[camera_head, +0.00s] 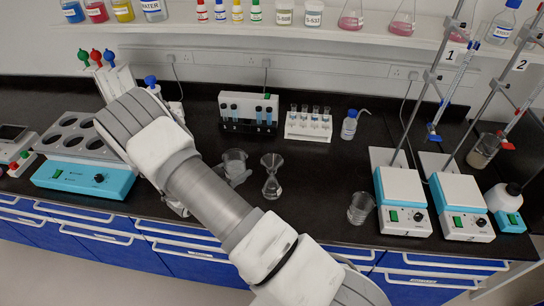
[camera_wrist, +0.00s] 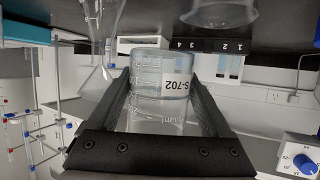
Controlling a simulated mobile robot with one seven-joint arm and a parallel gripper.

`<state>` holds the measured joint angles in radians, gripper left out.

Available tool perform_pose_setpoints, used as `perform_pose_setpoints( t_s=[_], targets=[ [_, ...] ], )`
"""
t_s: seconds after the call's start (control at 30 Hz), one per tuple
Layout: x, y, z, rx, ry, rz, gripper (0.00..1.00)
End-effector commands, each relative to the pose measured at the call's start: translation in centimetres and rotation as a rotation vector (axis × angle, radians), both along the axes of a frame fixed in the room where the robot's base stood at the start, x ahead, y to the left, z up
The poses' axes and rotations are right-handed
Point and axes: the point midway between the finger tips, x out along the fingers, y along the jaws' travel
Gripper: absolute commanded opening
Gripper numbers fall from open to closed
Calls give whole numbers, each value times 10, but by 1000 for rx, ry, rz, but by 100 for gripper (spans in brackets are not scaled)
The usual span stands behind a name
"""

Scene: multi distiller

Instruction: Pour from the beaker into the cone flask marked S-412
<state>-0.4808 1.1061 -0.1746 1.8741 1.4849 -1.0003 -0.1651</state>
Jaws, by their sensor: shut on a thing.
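My gripper (camera_wrist: 158,85) is shut on a clear glass beaker (camera_wrist: 148,110), with a finger on each side of it. In the wrist view the picture is inverted, and the beaker's label reads S-702 upside down. In the head view the beaker (camera_head: 235,158) is beside my arm, which hides most of my gripper. A clear cone flask (camera_head: 272,188) with a funnel (camera_head: 272,162) in its neck stands just right of the beaker. A cone-shaped glass (camera_wrist: 98,75) shows at the left of the wrist view. I cannot read a mark S-412 on the flask.
Another empty-looking beaker (camera_head: 361,208) stands near the front edge, left of the hotplate (camera_head: 402,188). Behind are a tube rack (camera_head: 308,126) and a wash bottle (camera_head: 349,126). A blue heating unit (camera_head: 82,178) is at the left. The counter between flask and right beaker is clear.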

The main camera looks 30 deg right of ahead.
Motion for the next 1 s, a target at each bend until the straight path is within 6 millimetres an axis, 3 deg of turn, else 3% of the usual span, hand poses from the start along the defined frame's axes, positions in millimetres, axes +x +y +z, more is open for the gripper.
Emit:
perform_pose_setpoints(
  t_s=[0.53, 1.0],
  targets=[
    [-1, -2, 3, 31, -14, -9, 0],
    [-6, -12, 8, 236, -93, -10, 0]
  ],
)
